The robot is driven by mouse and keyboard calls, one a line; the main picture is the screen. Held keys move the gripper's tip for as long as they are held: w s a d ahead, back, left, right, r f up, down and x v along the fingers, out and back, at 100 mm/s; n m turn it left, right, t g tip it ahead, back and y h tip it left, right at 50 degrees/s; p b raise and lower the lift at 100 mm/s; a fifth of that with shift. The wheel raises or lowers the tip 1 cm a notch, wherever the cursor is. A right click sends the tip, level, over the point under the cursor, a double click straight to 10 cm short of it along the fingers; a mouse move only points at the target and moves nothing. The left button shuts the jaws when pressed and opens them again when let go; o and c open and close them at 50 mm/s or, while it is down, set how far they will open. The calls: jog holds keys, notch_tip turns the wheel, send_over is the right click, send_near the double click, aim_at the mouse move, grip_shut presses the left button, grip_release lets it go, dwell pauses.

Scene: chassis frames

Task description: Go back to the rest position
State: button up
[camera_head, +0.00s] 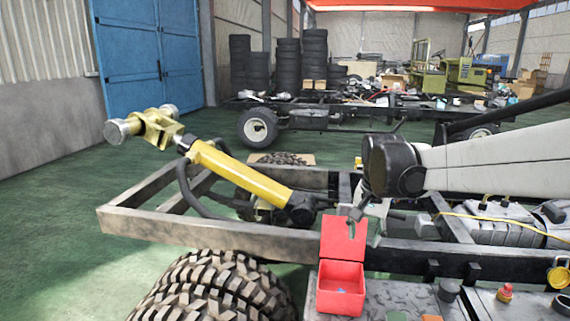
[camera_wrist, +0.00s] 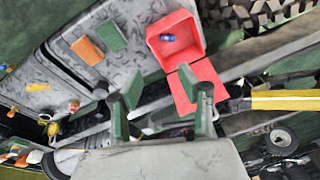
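My gripper (camera_head: 357,213) hangs from my arm over the near rail of the chassis frame, just above the raised lid of an open red box (camera_head: 340,290). In the wrist view my gripper (camera_wrist: 160,97) shows two green-padded fingers spread apart with nothing held between them. The red box (camera_wrist: 196,40) also shows there, with its lid (camera_wrist: 195,85) swung open towards the fingers. A small blue object (camera_wrist: 168,37) lies inside the box. The right finger overlaps part of the lid in this view; I cannot tell whether they touch.
A large tyre (camera_head: 215,290) stands at the near left. A yellow cylinder (camera_head: 240,173) and the frame rails (camera_head: 215,233) lie around. Green floor (camera_head: 60,200) is clear at left.

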jog(key=s+n+t+p, duration=0.1)
jog(key=s+n+t, duration=0.4)
jog(key=s, duration=2.1)
jog(key=shift+s+n, duration=0.2)
jog(key=shift+n, duration=0.2)
